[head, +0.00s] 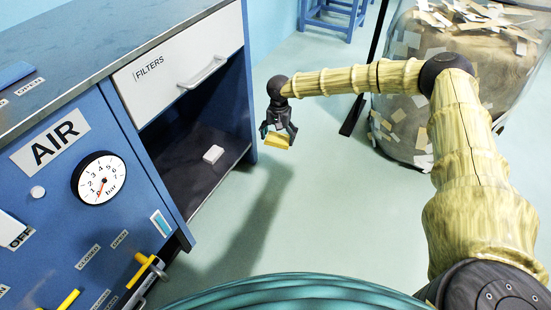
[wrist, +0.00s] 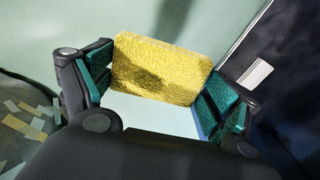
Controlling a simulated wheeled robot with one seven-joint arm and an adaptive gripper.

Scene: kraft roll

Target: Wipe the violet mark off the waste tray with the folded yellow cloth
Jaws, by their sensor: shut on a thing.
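My gripper (head: 279,136) is shut on the folded yellow cloth (head: 277,141), in the air in front of the cabinet's open compartment. In the wrist view the cloth (wrist: 160,68) is a thick yellow pad held between the two green-padded fingers (wrist: 155,85). A pale patch with a bluish edge shows just below the cloth there; I cannot tell what it is. I cannot make out the waste tray or a violet mark in either view.
The blue cabinet (head: 130,170) stands at left, with a white FILTERS drawer (head: 185,70), a gauge (head: 98,178) and yellow-handled levers (head: 140,270). A small white block (head: 213,154) lies in its dark compartment. A clear container of paper scraps (head: 430,80) stands right.

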